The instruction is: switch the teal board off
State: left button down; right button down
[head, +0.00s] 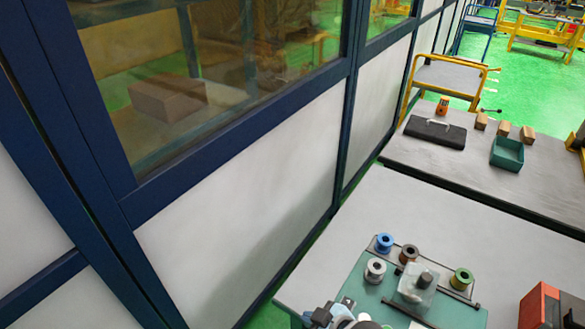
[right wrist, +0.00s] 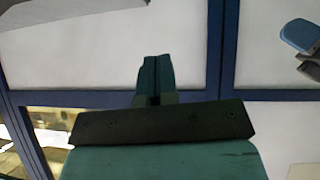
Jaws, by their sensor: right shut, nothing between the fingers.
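The teal board (head: 366,300) lies on the near grey table at the bottom of the head view. It carries several spools and a pale, clear-looking block (head: 415,290) with a dark round knob on top. I cannot make out a switch or its position. My right gripper (head: 332,314) shows at the bottom edge of the head view, by the board's near left corner, partly cut off. In the right wrist view its teal fingers (right wrist: 155,75) are together with nothing between them, in front of a white panelled wall. The board is not recognisable there. My left gripper is not in view.
A blue-framed wall with white panels (head: 250,215) and windows runs along the left of the table (head: 385,205). A red box (head: 540,305) stands at the right. A farther table holds a black case (head: 435,132), a teal bin (head: 507,153) and small brown blocks.

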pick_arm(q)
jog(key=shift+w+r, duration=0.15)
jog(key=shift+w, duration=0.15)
pick_arm(e)
jog(key=s+d+f+m+t+h, duration=0.2)
jog(key=s+d+m, duration=0.2)
jog(key=d, duration=0.4)
jog(key=s+d+f+m+t+h, duration=0.2)
jog(key=s+d+f+m, duration=0.1)
jog(key=s+d, duration=0.3)
jog(key=shift+d+m+h, duration=0.4)
jog(key=shift+d+m, duration=0.2)
jog(key=shift+d, duration=0.5)
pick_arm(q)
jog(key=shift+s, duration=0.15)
pick_arm(e)
jog(key=shift+f, duration=0.1)
